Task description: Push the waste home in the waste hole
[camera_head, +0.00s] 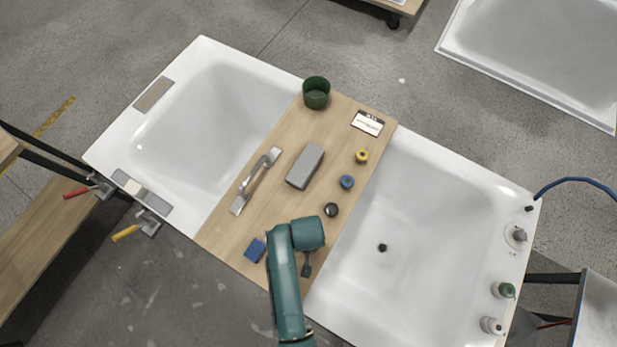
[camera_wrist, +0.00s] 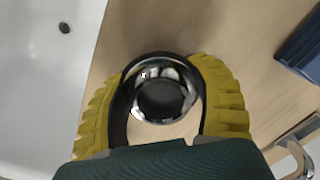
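The waste (camera_wrist: 160,92) is a round chrome piece with a dark centre. In the wrist view it sits between the yellow ribbed fingers of my gripper (camera_wrist: 162,85), which appear closed on its sides. A dark band curves around its far side. In the head view my gripper (camera_head: 307,268) is over the near right edge of the wooden board, and the waste cannot be made out there. The waste hole (camera_head: 382,247) is a small dark opening in the floor of the right tub (camera_head: 430,200). It also shows at the upper left of the wrist view (camera_wrist: 65,28).
The board (camera_head: 225,235) spans the tubs. It carries a blue box (camera_head: 255,250), metal handle (camera_head: 257,180), grey block (camera_head: 305,166), green pot (camera_head: 316,92), black ring (camera_head: 331,209), and blue (camera_head: 347,182) and yellow (camera_head: 361,156) rolls. The tub floor is clear.

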